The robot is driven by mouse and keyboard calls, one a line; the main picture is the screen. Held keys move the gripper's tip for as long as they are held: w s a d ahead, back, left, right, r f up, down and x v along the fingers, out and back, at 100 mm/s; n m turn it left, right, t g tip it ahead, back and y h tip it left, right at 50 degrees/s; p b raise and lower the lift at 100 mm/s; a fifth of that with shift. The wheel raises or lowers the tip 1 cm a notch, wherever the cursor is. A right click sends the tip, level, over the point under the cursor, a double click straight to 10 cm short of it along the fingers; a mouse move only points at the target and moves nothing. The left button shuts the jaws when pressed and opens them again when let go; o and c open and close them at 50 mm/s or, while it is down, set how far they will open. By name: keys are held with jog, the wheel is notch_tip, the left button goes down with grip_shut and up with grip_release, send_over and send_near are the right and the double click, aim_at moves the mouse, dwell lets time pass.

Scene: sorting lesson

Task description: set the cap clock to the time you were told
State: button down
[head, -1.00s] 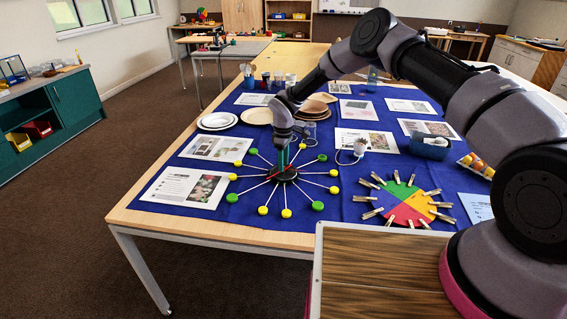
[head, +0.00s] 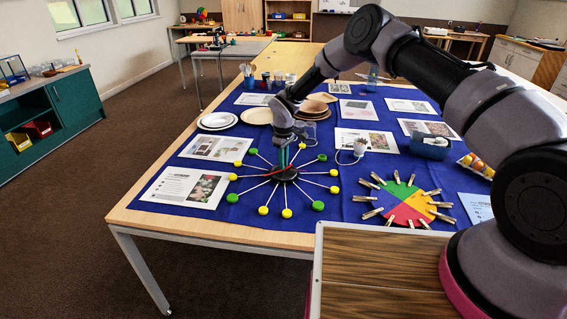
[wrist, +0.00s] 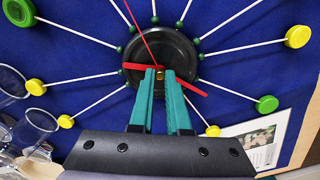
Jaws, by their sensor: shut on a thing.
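The cap clock lies on the blue cloth; its black hub (head: 284,175) has white spokes ending in green and yellow caps. In the wrist view the round hub (wrist: 185,50) carries red hands. A thin red hand (wrist: 139,29) runs toward the top left, and broader red pieces stick out on both sides of my fingertips. My gripper (head: 286,165) points down over the hub; in the wrist view its green fingers (wrist: 160,75) are shut on a red clock hand near the centre. A small brass-coloured spot shows between the tips. The fingers hide where the red pieces meet.
A coloured disc with wooden pegs (head: 402,203) lies to the right. Printed cards (head: 185,187), plates (head: 217,121) and a blue tub (head: 429,148) stand around on the cloth. Clear cups (wrist: 35,125) show at the left in the wrist view.

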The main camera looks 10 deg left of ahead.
jog(key=m, duration=0.5)
jog(key=shift+m, duration=0.3)
jog(key=m, duration=0.4)
jog(key=shift+m, duration=0.3)
jog(key=shift+m, duration=0.3)
jog(key=c, duration=0.9)
grip_release()
notch_tip(320, 180, up, 11)
jog(key=shift+f, duration=0.1)
